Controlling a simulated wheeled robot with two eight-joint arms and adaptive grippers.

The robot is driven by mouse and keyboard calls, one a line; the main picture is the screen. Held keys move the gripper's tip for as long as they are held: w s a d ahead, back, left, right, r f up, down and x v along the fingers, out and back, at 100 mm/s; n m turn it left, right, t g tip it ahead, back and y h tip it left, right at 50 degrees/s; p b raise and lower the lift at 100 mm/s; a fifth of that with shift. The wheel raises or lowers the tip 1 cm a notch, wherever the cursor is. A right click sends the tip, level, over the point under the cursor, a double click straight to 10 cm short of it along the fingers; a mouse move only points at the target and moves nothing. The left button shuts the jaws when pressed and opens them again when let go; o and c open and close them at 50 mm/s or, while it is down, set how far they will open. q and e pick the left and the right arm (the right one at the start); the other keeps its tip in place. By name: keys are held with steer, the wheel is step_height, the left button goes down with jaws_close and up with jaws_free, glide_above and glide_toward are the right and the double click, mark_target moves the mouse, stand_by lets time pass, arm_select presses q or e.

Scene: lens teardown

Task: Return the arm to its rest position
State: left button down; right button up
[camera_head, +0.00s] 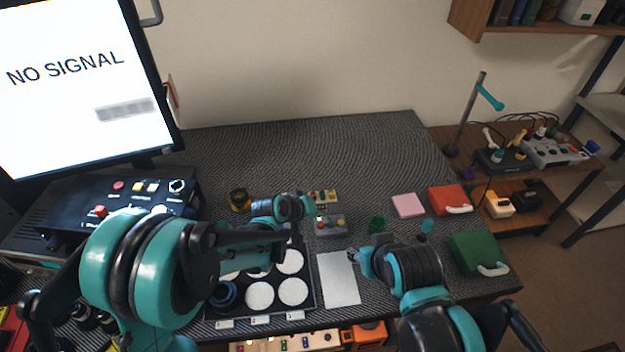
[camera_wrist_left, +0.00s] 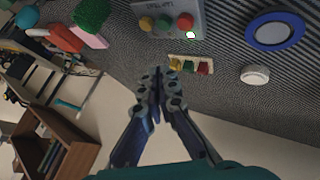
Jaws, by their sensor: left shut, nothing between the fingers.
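My left gripper (camera_wrist_left: 156,80) is shut and empty in the left wrist view, its two dark fingers together in front of the mat. In the head view my left arm reaches in from the left, and its teal wrist end is over the middle of the mat, beside the grey button box (camera_head: 331,226). The button box also shows at the top of the left wrist view (camera_wrist_left: 168,18). My right arm comes in from the lower right, beside the white sheet (camera_head: 339,279); its fingers are too small to read.
A black tray (camera_head: 314,304) with white round pads lies partly behind my left arm. A small board (camera_head: 322,196), a pink block (camera_head: 408,205), a red box (camera_head: 447,199) and a green box (camera_head: 476,252) are on the mat. The mat's back (camera_head: 300,150) is clear; a monitor (camera_head: 85,85) stands left.

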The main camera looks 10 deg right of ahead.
arm_select(q)
steer(key=shift+a, duration=0.1)
steer(key=s+a+r+t+y, duration=0.1)
steer(key=s+a+r+y, duration=0.1)
steer(key=s+a+r, duration=0.45)
steer(key=s+a+r+y, duration=0.1)
steer(key=a+r, duration=0.3)
steer(key=a, duration=0.5)
steer(key=s+a+y, duration=0.4)
steer(key=s+a, duration=0.9)
steer(key=s, duration=0.1)
steer(key=shift+s+a+r+n, duration=0.15)
steer(key=shift+s+r+n, duration=0.1)
steer(key=shift+r+n, duration=0.15)
